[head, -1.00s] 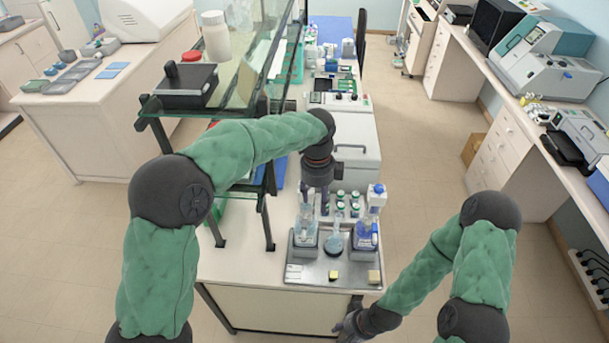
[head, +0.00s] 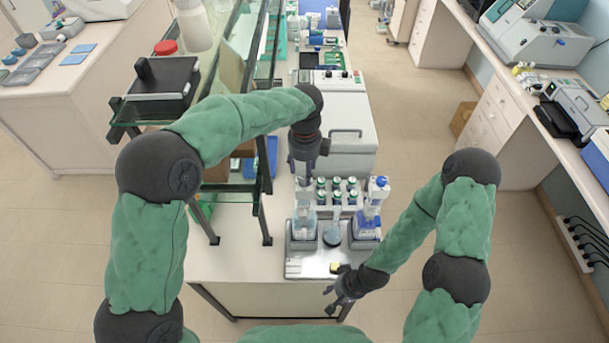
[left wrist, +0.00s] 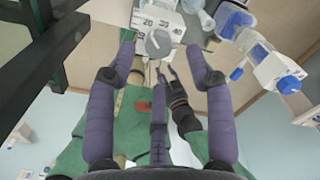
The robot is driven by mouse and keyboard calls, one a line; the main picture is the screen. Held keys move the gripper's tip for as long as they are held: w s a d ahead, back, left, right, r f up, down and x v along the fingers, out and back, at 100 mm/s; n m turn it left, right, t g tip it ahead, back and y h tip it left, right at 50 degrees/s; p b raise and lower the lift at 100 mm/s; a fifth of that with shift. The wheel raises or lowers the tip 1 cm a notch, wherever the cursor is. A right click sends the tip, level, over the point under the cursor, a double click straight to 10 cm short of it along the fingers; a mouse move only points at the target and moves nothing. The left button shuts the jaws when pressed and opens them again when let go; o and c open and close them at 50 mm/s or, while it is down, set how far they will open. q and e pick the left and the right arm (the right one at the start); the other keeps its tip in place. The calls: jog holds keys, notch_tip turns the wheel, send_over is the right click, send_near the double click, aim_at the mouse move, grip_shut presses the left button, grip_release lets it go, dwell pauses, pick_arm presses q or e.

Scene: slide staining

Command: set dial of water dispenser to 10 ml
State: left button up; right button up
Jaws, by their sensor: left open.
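A clear bottle with a dispenser top, likely the water dispenser (head: 303,222), stands at the left of the metal tray (head: 310,268). In the left wrist view its white head carries a grey round dial (left wrist: 158,43) with 20, 30 and 40 legible; the pointer setting cannot be read. My left gripper (head: 304,178) is just above this bottle, pointing down. In the left wrist view, its purple fingers (left wrist: 158,62) are spread with the dial beyond their tips, nothing held. My right gripper (head: 335,298) hangs before the tray's front edge, fingers apart and empty.
A blue-capped dispenser bottle (head: 368,215) stands at the tray's right, with a flask (head: 332,236) between the two. Several green-capped bottles (head: 336,186) stand behind. A glass shelf (head: 205,90) rises at the left. A small yellow block (head: 335,267) lies on the tray.

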aim_at(304, 182)
pick_arm(q)
jog(key=shift+f, duration=2)
jog(key=shift+s, duration=0.1)
grip_shut()
